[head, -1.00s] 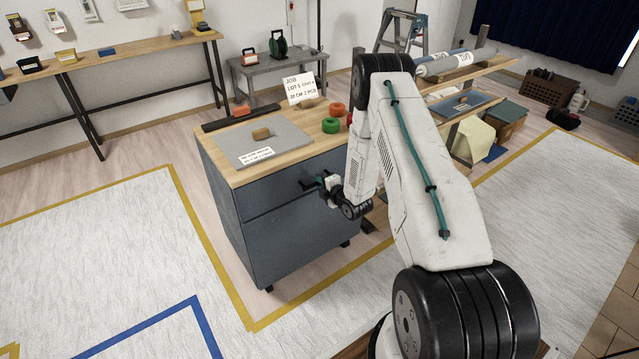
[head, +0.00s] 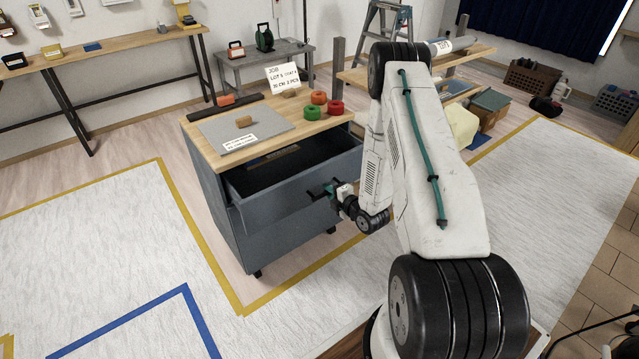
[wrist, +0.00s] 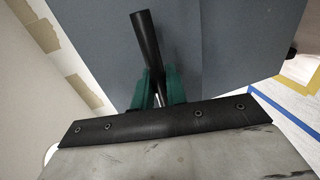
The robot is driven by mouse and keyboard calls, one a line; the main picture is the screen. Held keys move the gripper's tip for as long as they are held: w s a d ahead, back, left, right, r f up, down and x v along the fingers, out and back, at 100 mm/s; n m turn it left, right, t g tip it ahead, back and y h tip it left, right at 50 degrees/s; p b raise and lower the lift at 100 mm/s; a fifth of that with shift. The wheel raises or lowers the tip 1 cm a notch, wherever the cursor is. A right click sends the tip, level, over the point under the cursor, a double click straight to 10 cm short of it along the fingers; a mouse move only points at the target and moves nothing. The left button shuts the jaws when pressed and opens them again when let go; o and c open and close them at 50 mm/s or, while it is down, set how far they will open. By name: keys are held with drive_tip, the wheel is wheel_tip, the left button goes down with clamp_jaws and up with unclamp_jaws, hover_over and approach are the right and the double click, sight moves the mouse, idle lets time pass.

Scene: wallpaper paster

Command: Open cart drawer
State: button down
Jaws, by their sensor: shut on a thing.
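The dark blue-grey cart (head: 220,212) has a wooden top (head: 207,151). Its top drawer (head: 285,201) stands well out from the body, and its dark inside shows from above. My gripper (head: 322,190) is at the drawer front, toward its right part. In the wrist view, my gripper's green fingers (wrist: 157,90) are shut on the black bar handle (wrist: 143,40), with the blue-grey drawer front (wrist: 215,50) behind it. The part of the handle between the fingers is partly hidden. The lower front of the cart is closed.
On the cart top are a grey mat (head: 270,128), a job card (head: 283,77), a green roll (head: 312,112) and red rolls. A wooden shelf rack (head: 470,55) stands behind my arm. The floor left of the cart is clear.

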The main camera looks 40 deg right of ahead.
drive_tip(key=f+v, duration=0.2)
drive_tip(key=v, duration=0.8)
drive_tip(key=shift+s, duration=0.25)
drive_tip(key=shift+f, duration=0.1)
drive_tip(key=c, duration=1.5)
unclamp_jaws()
drive_tip(key=v, duration=0.7)
drive_tip(key=shift+s, duration=0.3)
